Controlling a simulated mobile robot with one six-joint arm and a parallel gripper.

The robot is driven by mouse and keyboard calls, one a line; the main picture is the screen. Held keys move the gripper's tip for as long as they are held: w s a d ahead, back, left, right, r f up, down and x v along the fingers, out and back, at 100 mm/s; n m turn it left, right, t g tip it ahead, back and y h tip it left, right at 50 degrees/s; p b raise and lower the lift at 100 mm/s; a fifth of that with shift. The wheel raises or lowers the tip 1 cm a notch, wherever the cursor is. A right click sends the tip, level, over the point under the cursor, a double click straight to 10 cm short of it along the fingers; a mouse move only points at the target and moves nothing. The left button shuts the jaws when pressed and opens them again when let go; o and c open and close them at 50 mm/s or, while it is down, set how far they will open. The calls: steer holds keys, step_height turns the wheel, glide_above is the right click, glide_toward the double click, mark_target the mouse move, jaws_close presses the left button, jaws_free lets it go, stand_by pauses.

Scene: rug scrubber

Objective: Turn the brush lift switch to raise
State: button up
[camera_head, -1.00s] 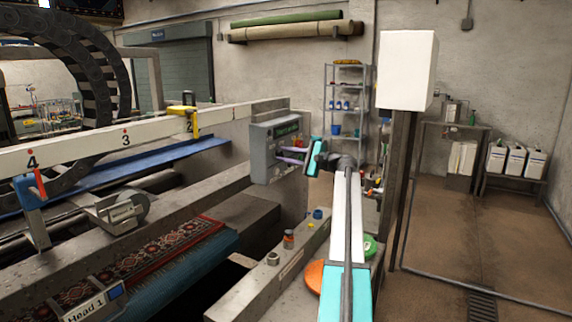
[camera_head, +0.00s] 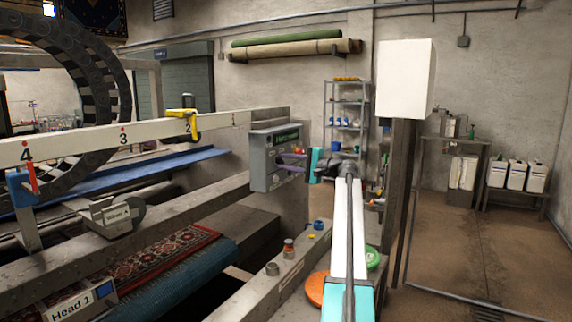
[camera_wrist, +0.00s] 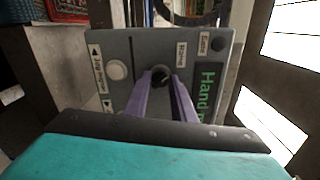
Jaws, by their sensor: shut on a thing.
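The grey control box (camera_head: 277,160) stands at the end of the machine's long beam, and its panel (camera_wrist: 125,52) fills the middle of the wrist view. A black round switch knob (camera_wrist: 160,74) sits on the panel beside a small label that I cannot read surely. My gripper (camera_wrist: 162,82) has its two purple fingers on either side of this knob, shut on it. In the head view my gripper (camera_head: 287,161) meets the front of the box, and the knob cannot be made out there. The fingers partly cover the panel, so the knob's pointer direction is unclear.
A pale round button (camera_wrist: 117,70) and a green-lettered display (camera_wrist: 208,88) flank the knob. A small dark knob (camera_wrist: 218,44) is near the panel's corner. A rug (camera_head: 165,255) lies below the beam. A white box on a post (camera_head: 404,80) stands right of my arm.

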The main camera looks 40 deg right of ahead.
steer(key=o, duration=1.1)
steer(key=shift+w, duration=0.1)
steer(key=shift+c, duration=0.2)
steer(key=b+v, duration=0.1)
steer(key=v, duration=1.3)
steer(key=shift+b, duration=0.3)
